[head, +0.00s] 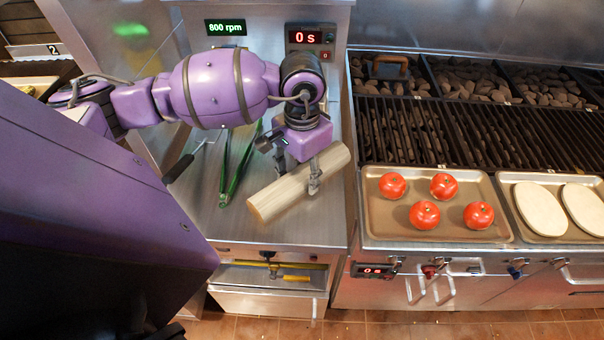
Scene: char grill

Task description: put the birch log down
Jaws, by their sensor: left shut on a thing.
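The birch log (291,187) is a pale, round piece of wood with a light cut end at its lower left. My right gripper does not show.
Green tongs (238,168) and a dark-handled tool (180,166) lie left of the log. To the right are a tray (380,229) with several tomatoes, a tray (533,233) with pale flat breads, and the char grill grate (480,137). The counter's front left is bare.

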